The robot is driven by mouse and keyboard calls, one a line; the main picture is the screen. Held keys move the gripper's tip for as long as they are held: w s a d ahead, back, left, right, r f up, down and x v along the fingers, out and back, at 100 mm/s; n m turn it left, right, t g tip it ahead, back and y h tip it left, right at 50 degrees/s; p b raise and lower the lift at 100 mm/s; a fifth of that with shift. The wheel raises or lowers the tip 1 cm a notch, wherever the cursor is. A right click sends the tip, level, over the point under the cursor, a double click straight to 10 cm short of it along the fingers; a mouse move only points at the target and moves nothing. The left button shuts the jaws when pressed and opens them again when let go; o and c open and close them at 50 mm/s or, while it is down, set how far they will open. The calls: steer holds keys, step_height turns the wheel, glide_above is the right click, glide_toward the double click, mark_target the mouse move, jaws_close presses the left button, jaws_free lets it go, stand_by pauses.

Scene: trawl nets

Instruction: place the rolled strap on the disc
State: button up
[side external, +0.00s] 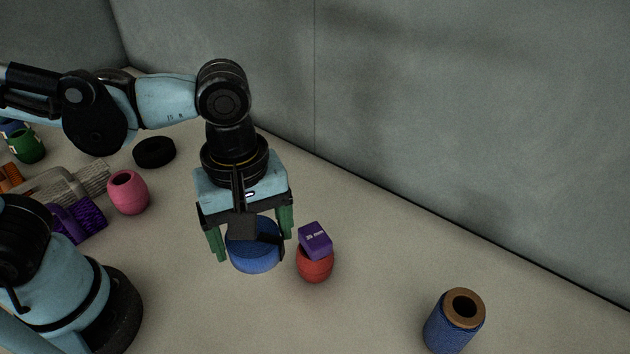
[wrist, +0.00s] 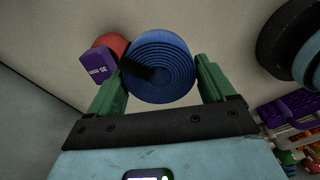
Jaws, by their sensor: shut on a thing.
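The rolled strap (side external: 254,246) is a blue flat coil between the green fingers of my gripper (side external: 251,240). In the wrist view, the spiral face of the rolled strap (wrist: 165,65) shows, with a short dark piece across it. My gripper (wrist: 160,80) is shut on its sides. I cannot tell whether the coil touches the floor. A black round disc (side external: 154,152) lies flat on the floor behind and to the left of my gripper in the side view. Nothing lies on it. I do not make it out in the wrist view.
A purple block (side external: 315,240) sits on a red float (side external: 315,265), close right of the strap. A pink barrel-shaped float (side external: 128,192) stands near the disc. Purple netting (side external: 88,213) and a grey roll (side external: 78,184) lie left. A blue twine spool (side external: 454,322) stands front right.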

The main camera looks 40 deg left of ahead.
steer(key=w+a+r+n, duration=0.2)
steer(key=w+a+n, duration=0.3)
steer(key=w+a, duration=0.5)
steer(key=n, duration=0.8)
glide_above(150, 147)
steer(key=f, duration=0.5)
steer(key=shift+w+d+f, duration=0.1)
steer(key=shift+d+f, duration=0.2)
steer(key=shift+a+f, duration=0.35)
steer(key=shift+f, duration=1.85)
steer(key=shift+f, duration=0.1)
steer(key=o, duration=1)
